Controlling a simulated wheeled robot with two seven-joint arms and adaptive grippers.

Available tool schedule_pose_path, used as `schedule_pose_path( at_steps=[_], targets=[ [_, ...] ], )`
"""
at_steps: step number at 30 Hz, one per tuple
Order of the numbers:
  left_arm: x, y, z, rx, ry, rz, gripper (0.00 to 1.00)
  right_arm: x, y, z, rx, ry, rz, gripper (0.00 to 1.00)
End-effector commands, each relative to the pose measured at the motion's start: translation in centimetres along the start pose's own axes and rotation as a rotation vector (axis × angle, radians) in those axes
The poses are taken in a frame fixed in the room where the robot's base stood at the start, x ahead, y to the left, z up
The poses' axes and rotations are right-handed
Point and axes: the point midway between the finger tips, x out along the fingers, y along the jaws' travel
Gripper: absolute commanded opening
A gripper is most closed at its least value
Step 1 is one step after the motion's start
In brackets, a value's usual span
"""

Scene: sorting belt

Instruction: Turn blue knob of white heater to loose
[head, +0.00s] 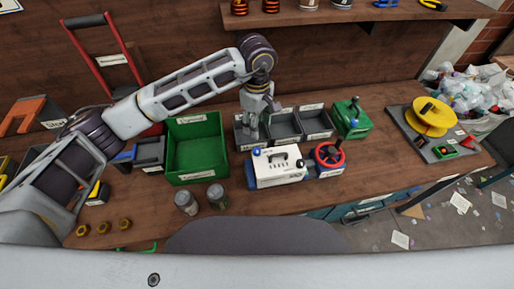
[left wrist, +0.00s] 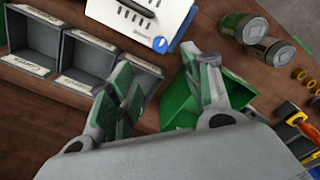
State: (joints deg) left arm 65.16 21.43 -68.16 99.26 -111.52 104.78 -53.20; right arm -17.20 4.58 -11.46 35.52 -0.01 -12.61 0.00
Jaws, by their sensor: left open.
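The white heater (head: 278,167) stands on the wooden bench, in front of the grey bins. Its blue knob (head: 256,152) is on its left end; a dark knob sits on its right end. In the left wrist view the white heater (left wrist: 128,14) is at the top and its blue knob (left wrist: 160,44) faces the gripper. My left gripper (head: 252,134) points down at the leftmost grey bin, just behind the blue knob. Its two fingers are apart with nothing between them in the left wrist view (left wrist: 163,82), and the knob is apart from them. My right gripper is not seen.
A green crate (head: 198,118) stands left of the gripper. Several grey bins (head: 284,124) lie behind the heater. A red handwheel (head: 329,155) is close on its right. Two jars (head: 217,196) stand front left. A green lever box (head: 352,120) stands back right.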

Motion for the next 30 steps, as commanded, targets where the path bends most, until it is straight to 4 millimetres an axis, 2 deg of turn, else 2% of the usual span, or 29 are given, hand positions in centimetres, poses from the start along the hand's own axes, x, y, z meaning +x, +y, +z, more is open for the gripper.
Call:
schedule_pose_path(
  at_steps=[11, 30],
  targets=[
    [2.6, -0.1, 0.0, 0.000, -0.002, -0.004, 0.50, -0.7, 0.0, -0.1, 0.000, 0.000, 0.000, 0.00],
    [10.5, -0.1, 0.1, 0.000, -0.001, -0.004, 0.50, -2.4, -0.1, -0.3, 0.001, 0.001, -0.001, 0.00]
  ],
)
